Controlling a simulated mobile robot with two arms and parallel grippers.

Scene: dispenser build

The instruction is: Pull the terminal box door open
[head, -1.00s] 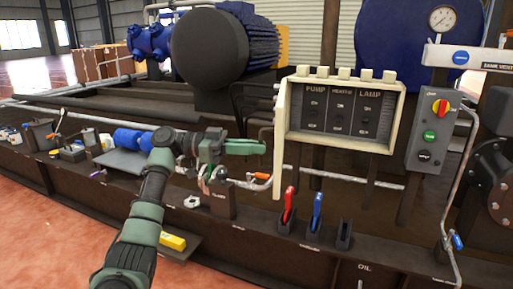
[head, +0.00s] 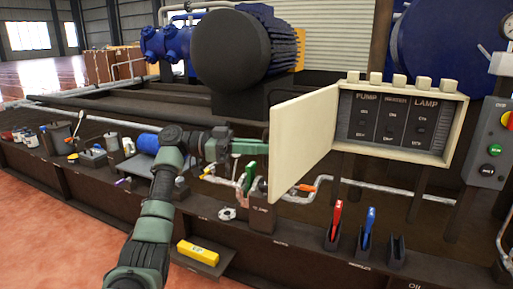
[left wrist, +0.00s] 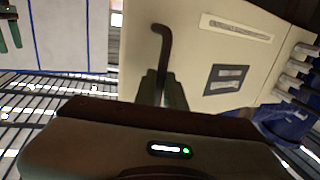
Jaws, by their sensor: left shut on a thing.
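The terminal box (head: 449,130) is a cream case with PUMP, HEATER and LAMP switches showing inside. Its cream door (head: 308,135) stands open, swung out to the left, with its inner face towards the head camera. My left gripper (head: 262,146) is at the door's free edge, its fingertips partly hidden behind the door. In the left wrist view, its fingers (left wrist: 163,90) are shut on a dark bent handle (left wrist: 161,42) on the labelled outer face of the door (left wrist: 190,65). My right gripper is not in view.
Red (head: 335,220) and blue (head: 368,225) levers stand on the ledge below the box. A grey control box (head: 489,145) is at right. A pipe with orange fittings runs behind the door. Several small items and a yellow block (head: 198,252) lie left.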

